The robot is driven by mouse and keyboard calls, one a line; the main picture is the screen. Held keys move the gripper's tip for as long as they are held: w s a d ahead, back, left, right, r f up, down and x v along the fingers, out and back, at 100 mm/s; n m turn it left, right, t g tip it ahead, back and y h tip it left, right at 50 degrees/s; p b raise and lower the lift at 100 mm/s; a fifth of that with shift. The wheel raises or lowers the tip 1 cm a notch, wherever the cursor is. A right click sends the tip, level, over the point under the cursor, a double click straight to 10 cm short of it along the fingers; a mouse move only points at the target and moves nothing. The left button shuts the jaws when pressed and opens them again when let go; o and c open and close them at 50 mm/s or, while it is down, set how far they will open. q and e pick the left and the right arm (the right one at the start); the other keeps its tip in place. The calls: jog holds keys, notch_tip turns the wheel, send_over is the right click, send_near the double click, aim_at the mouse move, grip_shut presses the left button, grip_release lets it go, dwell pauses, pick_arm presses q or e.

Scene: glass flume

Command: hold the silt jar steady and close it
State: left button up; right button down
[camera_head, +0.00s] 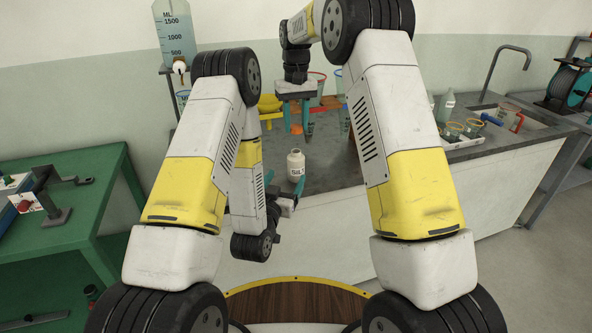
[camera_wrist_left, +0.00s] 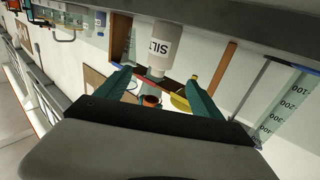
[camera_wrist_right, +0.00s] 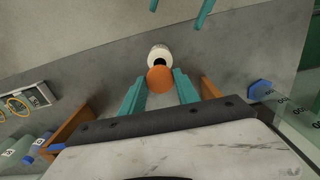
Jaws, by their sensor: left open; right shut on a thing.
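The silt jar (camera_head: 296,165), white with a dark SILT label, stands upright and open on the grey counter (camera_head: 335,178). It shows upside down in the left wrist view (camera_wrist_left: 160,48). My left gripper (camera_head: 283,180) is open at the near side of the jar. Its fingers point at the jar, which lies beyond the fingertips, apart from them. My right gripper (camera_head: 296,112) points down above the jar, shut on the orange lid (camera_wrist_right: 160,79). In the right wrist view the lid partly covers the jar's white top (camera_wrist_right: 158,54). A gap separates lid and jar.
A graduated clear tank (camera_head: 174,30) stands at the back left. A tray of beakers (camera_head: 463,141) and a bottle (camera_head: 446,106) stand to the right. A green table (camera_head: 75,225) is at left.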

pick_arm(q)
jog(key=x, duration=1.2)
jog(key=shift+w, duration=0.1)
jog(key=shift+c, duration=0.3)
grip_shut()
pick_arm(e)
send_over(296, 151)
jog(key=shift+f, duration=2.5)
